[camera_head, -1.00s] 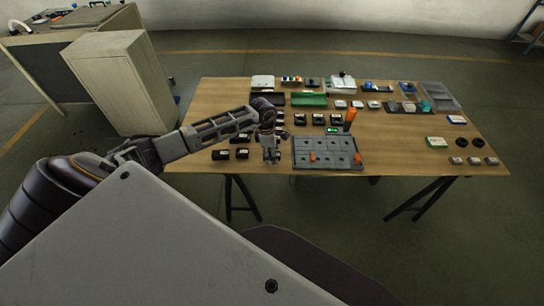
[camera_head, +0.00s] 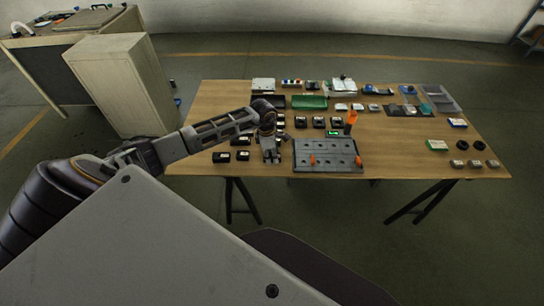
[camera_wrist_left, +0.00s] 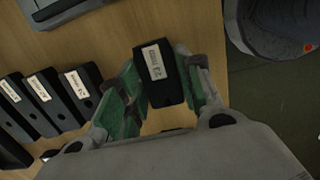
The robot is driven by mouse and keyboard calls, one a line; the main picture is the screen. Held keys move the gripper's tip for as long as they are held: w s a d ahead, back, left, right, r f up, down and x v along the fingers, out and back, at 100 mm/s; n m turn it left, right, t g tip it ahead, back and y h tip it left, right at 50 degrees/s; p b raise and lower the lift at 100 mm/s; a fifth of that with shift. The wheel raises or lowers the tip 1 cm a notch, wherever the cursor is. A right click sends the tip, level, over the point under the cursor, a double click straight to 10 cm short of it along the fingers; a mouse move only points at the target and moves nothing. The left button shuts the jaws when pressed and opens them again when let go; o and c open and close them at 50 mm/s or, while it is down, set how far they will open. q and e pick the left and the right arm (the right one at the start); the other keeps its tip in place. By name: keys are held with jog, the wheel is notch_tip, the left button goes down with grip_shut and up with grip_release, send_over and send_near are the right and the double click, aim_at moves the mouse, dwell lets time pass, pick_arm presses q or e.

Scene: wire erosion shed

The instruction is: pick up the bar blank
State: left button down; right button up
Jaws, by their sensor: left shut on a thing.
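The bar blank, a black block with a white label (camera_wrist_left: 157,64), sits between the green-padded fingers of my left gripper (camera_wrist_left: 158,84) in the left wrist view. The fingers are shut on its two sides. In the head view my left gripper (camera_head: 271,156) points down over the front part of the wooden table, just left of the grey fixture plate. The blank is hard to make out there, and I cannot tell whether it is clear of the table top. My right gripper is out of view.
Several similar black blocks stand nearby, including one left of the gripper (camera_head: 243,156) and a row behind (camera_head: 318,122); some show in the wrist view (camera_wrist_left: 51,94). The grey fixture plate (camera_head: 328,167) carries orange parts (camera_head: 358,161). Bare wood (camera_head: 400,155) lies to its right.

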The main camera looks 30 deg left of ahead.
pick_arm(q)
notch_tip(320, 180, up, 8)
jog(key=shift+r+b, duration=0.2)
jog(key=shift+b, duration=0.2)
jog(key=shift+r, duration=0.6)
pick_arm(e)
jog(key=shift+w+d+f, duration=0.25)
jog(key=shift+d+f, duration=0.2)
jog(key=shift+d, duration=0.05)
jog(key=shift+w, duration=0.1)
